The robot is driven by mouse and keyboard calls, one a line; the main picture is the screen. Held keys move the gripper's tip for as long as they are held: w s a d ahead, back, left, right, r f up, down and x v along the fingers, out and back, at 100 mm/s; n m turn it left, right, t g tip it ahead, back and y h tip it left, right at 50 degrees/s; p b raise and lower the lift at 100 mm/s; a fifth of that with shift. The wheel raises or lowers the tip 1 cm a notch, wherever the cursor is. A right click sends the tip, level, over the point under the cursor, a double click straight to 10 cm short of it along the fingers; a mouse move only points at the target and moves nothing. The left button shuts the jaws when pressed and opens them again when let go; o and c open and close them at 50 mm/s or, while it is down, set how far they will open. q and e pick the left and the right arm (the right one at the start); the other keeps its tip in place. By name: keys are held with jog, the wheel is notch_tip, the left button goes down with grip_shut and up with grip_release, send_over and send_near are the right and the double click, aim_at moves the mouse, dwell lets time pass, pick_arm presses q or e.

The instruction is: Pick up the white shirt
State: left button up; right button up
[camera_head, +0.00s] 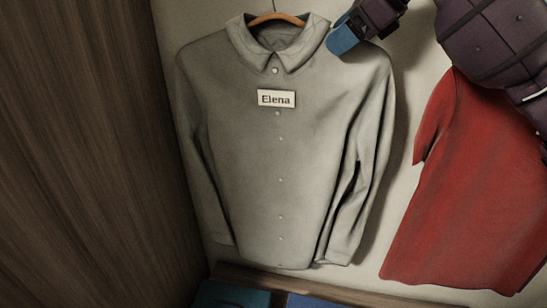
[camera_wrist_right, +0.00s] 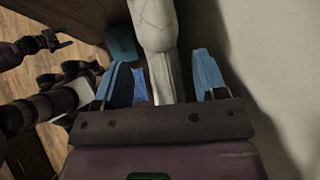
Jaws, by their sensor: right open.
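The white shirt (camera_head: 235,150), looking grey in the dim light, hangs on a wooden hanger (camera_head: 272,19) against the wall, with an "Elena" name tag (camera_head: 276,98) on its chest. My right gripper (camera_head: 343,40) is at the shirt's right shoulder, beside the collar. In the right wrist view the shirt (camera_wrist_right: 155,25) shows edge-on as a pale strip between the two blue fingers of the open right gripper (camera_wrist_right: 160,75), with a gap on each side. A dark jaw-like shape at the far left of that view may be my left gripper (camera_wrist_right: 52,40); its opening is unclear.
A red shirt (camera_head: 465,190) hangs to the right, partly behind my right arm. A wooden panel (camera_head: 85,150) stands on the left. Below the shirt is a wooden ledge (camera_head: 340,290) with blue items (camera_head: 235,295) in front. Pale wall shows between the shirts.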

jog(key=shift+w+a+f, duration=0.15)
jog(key=shift+a+f, duration=0.15)
jog(key=shift+f, duration=0.05)
grip_shut()
